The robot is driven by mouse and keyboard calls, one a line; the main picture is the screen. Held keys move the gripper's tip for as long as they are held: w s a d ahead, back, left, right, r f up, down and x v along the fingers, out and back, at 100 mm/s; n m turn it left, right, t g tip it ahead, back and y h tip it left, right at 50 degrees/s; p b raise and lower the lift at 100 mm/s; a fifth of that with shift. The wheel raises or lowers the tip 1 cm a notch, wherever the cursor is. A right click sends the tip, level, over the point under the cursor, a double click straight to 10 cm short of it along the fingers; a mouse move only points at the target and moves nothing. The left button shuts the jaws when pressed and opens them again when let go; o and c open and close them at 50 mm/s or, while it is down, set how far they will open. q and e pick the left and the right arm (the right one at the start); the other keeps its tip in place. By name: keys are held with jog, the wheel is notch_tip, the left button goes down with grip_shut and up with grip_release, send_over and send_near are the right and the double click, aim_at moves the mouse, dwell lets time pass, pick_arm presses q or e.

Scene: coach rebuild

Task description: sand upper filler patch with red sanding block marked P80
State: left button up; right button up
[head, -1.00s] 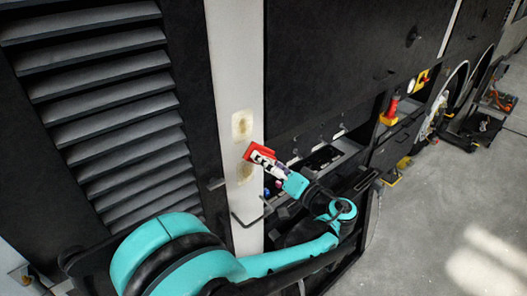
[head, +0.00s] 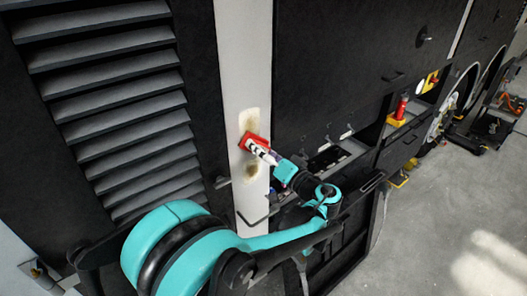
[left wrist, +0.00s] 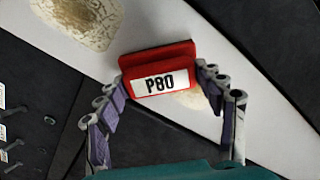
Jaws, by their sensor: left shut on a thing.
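The upper filler patch (head: 249,117), pale cream, is on the white upright strip (head: 232,60). The lower filler patch (head: 250,171), browner, is below it. My left gripper (head: 265,152) is shut on the red sanding block (head: 247,140), which is in front of the strip between the patches, covering the upper patch's lower edge. In the left wrist view the block's P80 label (left wrist: 160,82) faces the camera between the fingers. A pale patch shows partly behind the block; a speckled patch (left wrist: 80,18) lies at top left. Contact with the strip cannot be told. My right gripper is not in view.
A black louvred panel (head: 110,115) stands left of the strip, and a dark panel (head: 330,60) right of it. Small hooks and an open bay (head: 328,157) sit lower right. Grey floor (head: 450,210) is clear at right.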

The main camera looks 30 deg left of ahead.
pick_arm(q)
jog(key=shift+w+a, duration=0.1)
jog(key=shift+a, duration=0.25)
dwell(0.4)
jog(key=shift+d+r+p, duration=0.15)
jog(key=shift+r+p, duration=1.2)
jog(key=shift+r, duration=0.55)
jog(key=shift+r+p, duration=2.55)
jog(key=shift+r, duration=1.15)
jog(key=shift+f+b, duration=4.9)
jog(key=shift+f, duration=0.8)
jog(key=shift+r, duration=0.25)
jog(key=shift+a+r+p, duration=0.2)
jog(key=shift+r+p, duration=1.3)
jog(key=shift+r, duration=0.3)
jog(key=shift+r+p, duration=2.6)
jog(key=shift+r, duration=1.05)
jog(key=shift+f+b, duration=4.6)
jog(key=shift+f, duration=1.05)
